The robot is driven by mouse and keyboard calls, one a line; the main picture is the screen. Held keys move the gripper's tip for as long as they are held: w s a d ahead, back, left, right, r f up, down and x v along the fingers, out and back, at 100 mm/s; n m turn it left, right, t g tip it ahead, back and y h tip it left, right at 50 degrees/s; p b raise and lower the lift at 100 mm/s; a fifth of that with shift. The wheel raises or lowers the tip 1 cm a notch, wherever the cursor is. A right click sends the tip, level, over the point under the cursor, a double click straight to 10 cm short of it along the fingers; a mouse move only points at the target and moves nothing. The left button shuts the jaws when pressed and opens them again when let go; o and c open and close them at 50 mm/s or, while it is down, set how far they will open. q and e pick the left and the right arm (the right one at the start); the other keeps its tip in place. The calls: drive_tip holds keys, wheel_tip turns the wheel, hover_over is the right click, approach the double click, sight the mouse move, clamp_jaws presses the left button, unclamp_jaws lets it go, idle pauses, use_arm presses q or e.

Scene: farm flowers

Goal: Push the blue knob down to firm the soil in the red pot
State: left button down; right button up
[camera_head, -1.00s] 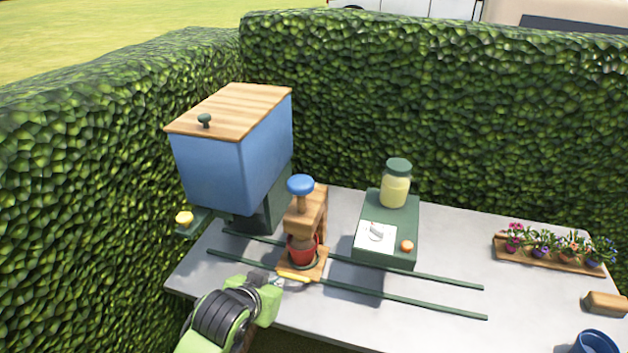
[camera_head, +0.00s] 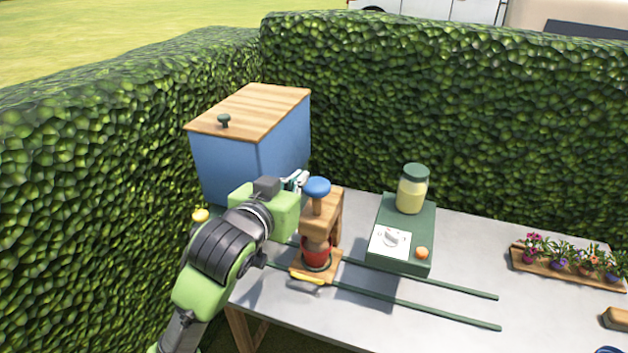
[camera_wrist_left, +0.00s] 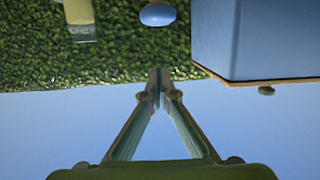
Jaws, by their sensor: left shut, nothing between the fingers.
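The blue knob (camera_head: 317,187) tops a wooden press (camera_head: 327,225) and is raised above it. The red pot (camera_head: 316,256) stands under the press on a small wooden carriage (camera_head: 328,266). My left gripper (camera_head: 302,179) is up at about knob height, just left of the knob in the head view, with its fingers partly hidden by its own body. In the left wrist view, the fingers (camera_wrist_left: 159,80) meet at the tips with nothing between them. The knob (camera_wrist_left: 157,14) shows there beyond the tips, apart from them. My right gripper is not in view.
A blue bin (camera_head: 228,165) with a wooden lid stands behind and left of the gripper. A green box (camera_head: 403,266) with a dial and jar (camera_head: 412,190) stands right of the press. Green rails (camera_head: 430,280) cross the table. A flower tray (camera_head: 560,270) lies far right.

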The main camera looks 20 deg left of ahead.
use_arm(q)
drive_tip(key=p, duration=0.2)
hover_over(315, 198)
drive_tip(key=w, duration=0.1)
drive_tip(key=shift+a+f, duration=0.25)
drive_tip(key=shift+f, duration=0.8)
wheel_tip(315, 198, down, 3)
drive_tip(key=shift+s+r+p, duration=0.1)
drive_tip(key=shift+s+p, duration=0.05)
drive_tip(key=shift+p, duration=0.3)
drive_tip(key=shift+s+f, duration=0.1)
drive_tip(key=shift+f, duration=0.55)
wheel_tip(315, 198, down, 5)
drive_tip(key=shift+d+b, duration=0.1)
drive_tip(key=shift+b, duration=0.75)
drive_tip(key=shift+f, duration=0.25)
